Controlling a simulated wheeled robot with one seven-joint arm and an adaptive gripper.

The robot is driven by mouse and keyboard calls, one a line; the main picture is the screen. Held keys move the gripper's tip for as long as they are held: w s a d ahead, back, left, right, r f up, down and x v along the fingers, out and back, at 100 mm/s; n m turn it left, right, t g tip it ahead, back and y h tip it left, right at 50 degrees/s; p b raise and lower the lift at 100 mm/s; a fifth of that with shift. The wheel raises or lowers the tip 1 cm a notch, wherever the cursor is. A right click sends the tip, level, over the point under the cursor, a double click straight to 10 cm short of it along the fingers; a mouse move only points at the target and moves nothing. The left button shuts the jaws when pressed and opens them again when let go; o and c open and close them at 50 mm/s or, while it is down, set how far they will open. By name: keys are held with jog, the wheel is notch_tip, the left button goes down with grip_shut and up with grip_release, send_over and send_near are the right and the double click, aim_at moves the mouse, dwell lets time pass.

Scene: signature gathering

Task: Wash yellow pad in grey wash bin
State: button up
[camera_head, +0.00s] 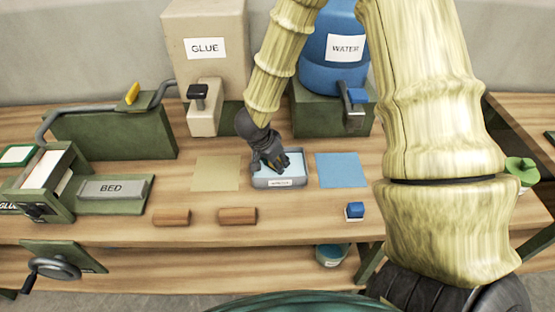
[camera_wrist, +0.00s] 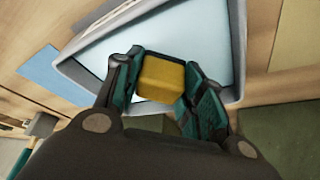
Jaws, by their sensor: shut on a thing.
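The grey wash bin (camera_head: 262,182) stands in the middle of the bench, a shallow tray with pale blue water in it and a label on its front. It also shows in the wrist view, with its grey rim (camera_wrist: 238,40) around the water. My gripper (camera_head: 275,163) points down into the bin. In the wrist view my gripper (camera_wrist: 160,82) is shut on the yellow pad (camera_wrist: 161,78), which sits between the two fingers over the water. I cannot tell how deep the pad is. In the head view the pad is hidden by my gripper.
A tan sheet (camera_head: 216,173) lies left of the bin and a blue sheet (camera_head: 341,170) right of it. Two brown blocks (camera_head: 171,217) and a blue pad (camera_head: 354,211) lie in front. The glue box (camera_head: 205,48) and water tank (camera_head: 333,62) stand behind.

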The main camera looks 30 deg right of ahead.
aim_at(279, 159)
jog(key=shift+d, duration=0.1)
dwell(0.3)
jog(key=shift+s+d+p, duration=0.25)
jog(key=shift+d+p, duration=0.15)
jog(key=shift+r, duration=0.1)
jog(key=shift+r+p, duration=3.45)
jog(key=shift+p, duration=0.75)
jog(key=shift+r+p, duration=2)
jog(key=shift+p, duration=0.4)
